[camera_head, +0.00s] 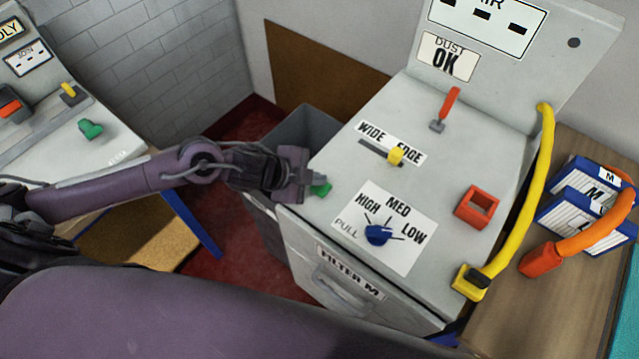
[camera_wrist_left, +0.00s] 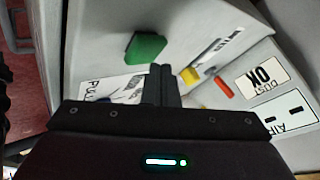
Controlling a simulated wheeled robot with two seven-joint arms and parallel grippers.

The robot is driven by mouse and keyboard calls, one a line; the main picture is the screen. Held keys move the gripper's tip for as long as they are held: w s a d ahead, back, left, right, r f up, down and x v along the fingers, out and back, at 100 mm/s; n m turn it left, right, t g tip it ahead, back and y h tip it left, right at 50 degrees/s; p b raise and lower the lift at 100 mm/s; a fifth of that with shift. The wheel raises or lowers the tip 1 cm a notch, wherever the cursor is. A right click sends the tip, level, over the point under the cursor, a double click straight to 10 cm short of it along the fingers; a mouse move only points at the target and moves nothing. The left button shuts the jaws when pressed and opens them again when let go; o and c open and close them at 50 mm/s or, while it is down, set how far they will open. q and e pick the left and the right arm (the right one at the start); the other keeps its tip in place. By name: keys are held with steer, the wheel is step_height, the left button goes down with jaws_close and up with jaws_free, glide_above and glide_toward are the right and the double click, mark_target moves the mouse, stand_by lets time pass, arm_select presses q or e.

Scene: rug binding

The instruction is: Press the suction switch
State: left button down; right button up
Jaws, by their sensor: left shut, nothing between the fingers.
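A green switch (camera_head: 321,189) sits near the left edge of the grey machine's top (camera_head: 350,105), partly hidden by my left gripper. It shows clearly in the left wrist view (camera_wrist_left: 146,47), just beyond and left of the fingertips. No label marks it as the suction switch. My left gripper (camera_head: 314,183) is shut and empty, right beside the green switch; I cannot tell whether they touch. The shut fingers also show in the left wrist view (camera_wrist_left: 161,84). A blue dial (camera_head: 378,235) with HIGH, MED and LOW marks is to the right. My right gripper is not in view.
A yellow slider (camera_head: 396,155), a red lever (camera_head: 449,104) and a red square frame (camera_head: 478,207) are on the machine. A yellow hose (camera_head: 526,190) runs along its right edge. A grey bin (camera_head: 306,128) stands behind. Another machine with a green knob (camera_head: 90,129) is left.

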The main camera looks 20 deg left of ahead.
mark_target(316, 188)
arm_select(q)
steer(key=shift+f+b, duration=0.35)
steer(key=shift+f, duration=0.35)
stand_by(0.6)
steer(key=shift+r, duration=0.1)
steer(key=shift+r+p, duration=0.95)
steer(key=shift+p, duration=0.1)
steer(key=shift+r, duration=0.1)
step_height(316, 188, up, 6)
steer(key=p, duration=0.6)
